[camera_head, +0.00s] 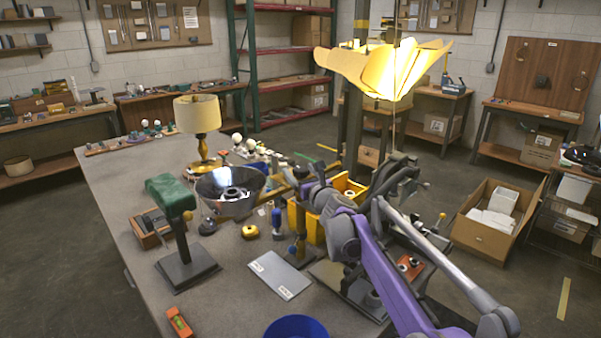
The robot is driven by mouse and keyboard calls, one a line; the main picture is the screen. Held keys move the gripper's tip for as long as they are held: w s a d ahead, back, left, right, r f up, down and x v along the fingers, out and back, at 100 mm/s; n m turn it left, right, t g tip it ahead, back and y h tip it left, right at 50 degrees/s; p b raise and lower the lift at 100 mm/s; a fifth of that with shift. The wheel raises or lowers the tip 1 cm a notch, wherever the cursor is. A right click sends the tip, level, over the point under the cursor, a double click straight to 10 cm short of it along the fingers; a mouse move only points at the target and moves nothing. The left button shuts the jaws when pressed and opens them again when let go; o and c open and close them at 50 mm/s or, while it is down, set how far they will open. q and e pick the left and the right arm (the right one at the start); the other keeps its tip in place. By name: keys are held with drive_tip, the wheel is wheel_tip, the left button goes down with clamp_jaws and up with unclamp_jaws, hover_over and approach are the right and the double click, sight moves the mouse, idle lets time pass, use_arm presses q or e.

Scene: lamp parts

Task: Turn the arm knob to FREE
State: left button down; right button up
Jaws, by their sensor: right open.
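My right arm, purple and grey, reaches in from the bottom right over the bench. Its gripper (297,246) points down near the middle of the bench, open, beside the yellow bin. I cannot pick out the arm knob or read a FREE mark; my arm covers part of this area. My left gripper is not in view.
A lit yellow petal shade (380,68) hangs above the fixture. On the bench (225,290) are a green-topped stand (172,200), a dark shiny bowl (230,190), a grey plate (280,275), a yellow bin (350,187) and a blue bowl (296,327). The front left is fairly clear.

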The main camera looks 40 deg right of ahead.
clamp_jaws()
idle(0.3)
drive_tip(key=shift+n+y, duration=0.3)
drive_tip(key=shift+y, duration=0.2)
drive_tip(key=shift+n+y, duration=0.6)
drive_tip(key=shift+y, duration=0.3)
drive_tip(key=n+y+p, duration=0.1)
drive_tip(key=n+y, duration=0.1)
drive_tip(key=y, duration=0.2)
drive_tip(key=shift+r+n+t, duration=0.1)
drive_tip(key=shift+n+t, duration=0.2)
drive_tip(key=n+g+y+p, duration=0.1)
drive_tip(key=n+y, duration=0.1)
drive_tip(key=y, duration=0.1)
drive_tip(key=n+g+y+p, duration=0.1)
drive_tip(key=n+y+p, duration=0.1)
drive_tip(key=y, duration=0.1)
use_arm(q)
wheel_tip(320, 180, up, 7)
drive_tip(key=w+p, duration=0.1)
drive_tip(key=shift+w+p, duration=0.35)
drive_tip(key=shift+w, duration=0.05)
use_arm(e)
drive_tip(key=shift+a+n+g+y, duration=0.1)
drive_tip(key=shift+n+g+y, duration=0.7)
drive_tip(key=shift+n+y, duration=0.5)
drive_tip(key=shift+y, duration=0.3)
